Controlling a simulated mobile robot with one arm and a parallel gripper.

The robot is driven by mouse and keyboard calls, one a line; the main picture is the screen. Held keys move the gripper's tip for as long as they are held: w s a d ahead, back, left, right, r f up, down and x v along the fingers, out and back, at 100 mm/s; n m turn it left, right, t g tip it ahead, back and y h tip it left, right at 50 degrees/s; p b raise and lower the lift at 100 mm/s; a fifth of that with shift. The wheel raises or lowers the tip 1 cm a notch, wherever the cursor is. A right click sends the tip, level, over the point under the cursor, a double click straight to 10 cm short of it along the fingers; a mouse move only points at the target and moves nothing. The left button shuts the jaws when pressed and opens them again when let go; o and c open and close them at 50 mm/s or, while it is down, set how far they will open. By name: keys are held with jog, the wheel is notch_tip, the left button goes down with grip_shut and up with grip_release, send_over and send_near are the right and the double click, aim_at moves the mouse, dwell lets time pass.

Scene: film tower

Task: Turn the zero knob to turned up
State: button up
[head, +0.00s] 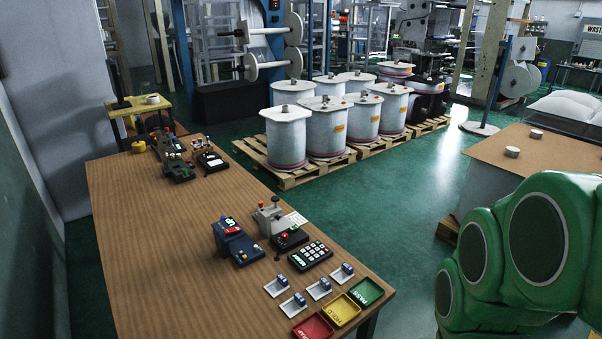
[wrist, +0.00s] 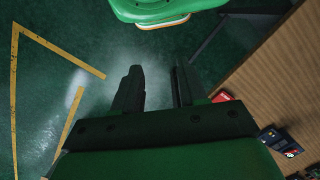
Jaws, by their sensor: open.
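The zero knob is too small to tell for certain in the head view. Small benchtop instruments stand on the brown table (head: 150,260). My gripper (wrist: 157,72) is open and empty in the wrist view, over the green floor. It is apart from the table, whose edge (wrist: 250,75) shows at right. The gripper is outside the head view, where my green arm fills the lower right.
A black keypad (head: 311,255), several small white trays holding blue pieces, and red (head: 313,327), yellow (head: 340,309) and green (head: 366,292) trays occupy the table's near end. More devices (head: 176,160) stand at its far end. Pallets of white drums (head: 285,137) stand behind. Green floor lies right of the table.

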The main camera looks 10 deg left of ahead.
jog(key=w+a+r+n+t, duration=0.1)
jog(key=w+r+n, duration=0.2)
jog(key=w, duration=1.5)
jog(key=w+a+r+n+t, duration=0.1)
jog(key=w+a+r+n, duration=0.15)
jog(key=w, duration=1.55)
jog(key=w+a+f+n, duration=0.3)
jog(key=w+a, duration=0.1)
jog(key=w, duration=0.3)
jog(key=w+a+f+n, duration=0.2)
jog(key=w+a+f, duration=0.1)
jog(key=w, duration=0.5)
jog(key=n+g+y, duration=0.2)
jog(key=n+y, duration=0.2)
jog(key=n, duration=0.8)
send_near(256, 246)
jog(key=shift+x, duration=3.9)
jog(key=shift+w, duration=0.15)
jog(key=shift+c, duration=0.5)
